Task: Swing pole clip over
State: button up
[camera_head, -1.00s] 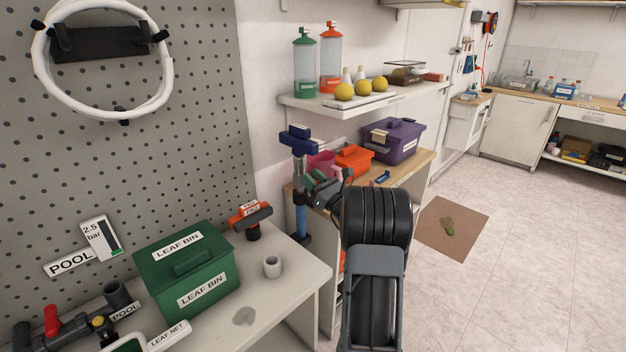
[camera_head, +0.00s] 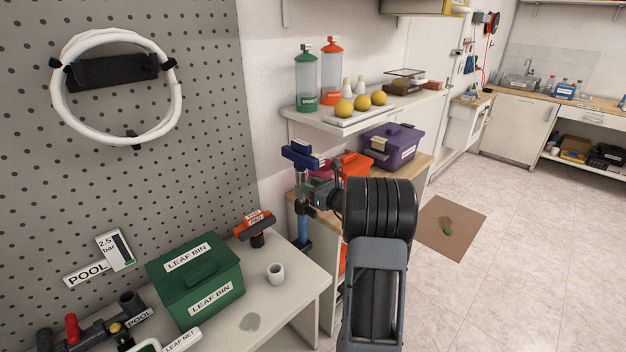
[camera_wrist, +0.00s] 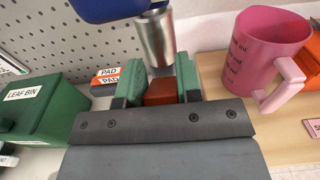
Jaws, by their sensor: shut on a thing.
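A blue pole (camera_head: 303,226) with a dark blue head (camera_head: 302,156) stands upright between the white bench and the wooden-topped counter. In the wrist view the blue head (camera_wrist: 105,9) is at the top edge, with a shiny metal tube (camera_wrist: 155,42) beneath it. My gripper (camera_wrist: 160,84) has green finger pads shut on a red-brown block, which I take as the pole clip (camera_wrist: 160,93). The block sits just below the metal tube; whether they touch is unclear. In the head view my arm and wrist hide most of the gripper beside the pole.
A pink measuring jug (camera_wrist: 262,52) stands close right of the gripper on the wooden counter. A shelf (camera_head: 350,128) overhangs the counter. The floor at right is mostly clear.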

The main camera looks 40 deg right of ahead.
jog(key=shift+w+r+g+p, duration=0.25)
jog(key=shift+r+g+p, duration=0.2)
jog(key=shift+g+p, duration=0.55)
jog(key=shift+p, duration=0.55)
jog(key=shift+w+f, duration=0.1)
jog(key=shift+f, duration=0.05)
jog(key=o, duration=0.9)
jog(key=v, duration=0.9)
jog(key=b+v, duration=0.1)
jog(key=v, duration=0.3)
jog(key=shift+s+r, duration=0.35)
jog(key=shift+r, duration=0.05)
